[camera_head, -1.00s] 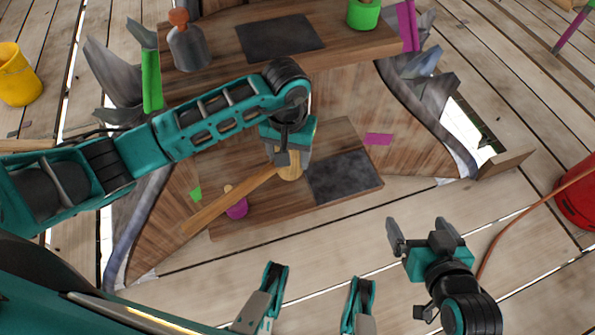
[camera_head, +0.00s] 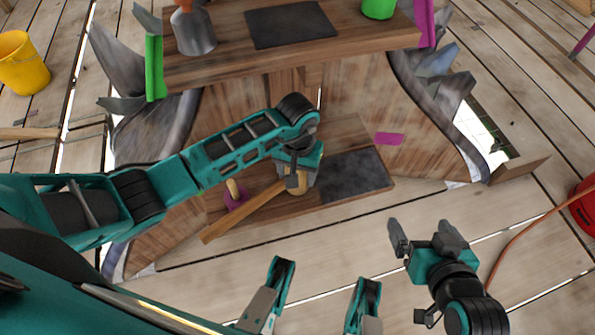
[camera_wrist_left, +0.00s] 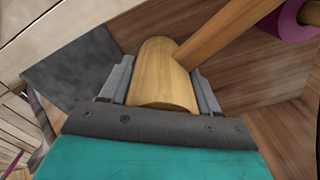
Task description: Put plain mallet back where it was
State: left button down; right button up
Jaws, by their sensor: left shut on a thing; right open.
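The plain mallet has a pale wooden head (camera_wrist_left: 163,75) and a long wooden handle (camera_head: 243,212). My left gripper (camera_head: 299,178) is shut on the mallet's head; in the left wrist view the head sits between the two fingers (camera_wrist_left: 162,88). The handle reaches down and left in the head view, over the low wooden shelf (camera_head: 335,131). Whether the head touches the shelf is hard to tell. A dark rectangular patch (camera_head: 352,177) lies on the shelf right of the head. My right gripper (camera_head: 420,232) is open and empty, over the plank floor at the lower right.
A magenta ring-like item with a wooden peg (camera_head: 235,196) stands by the handle. A yellow bucket (camera_head: 22,62) stands left.

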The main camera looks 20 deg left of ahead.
pick_arm(q)
jog(key=shift+r, duration=0.15)
jog(key=shift+w+f, duration=0.1)
jog(key=shift+f, duration=0.1)
jog(key=shift+c, duration=1.3)
grip_release()
jog(key=shift+r, duration=0.1)
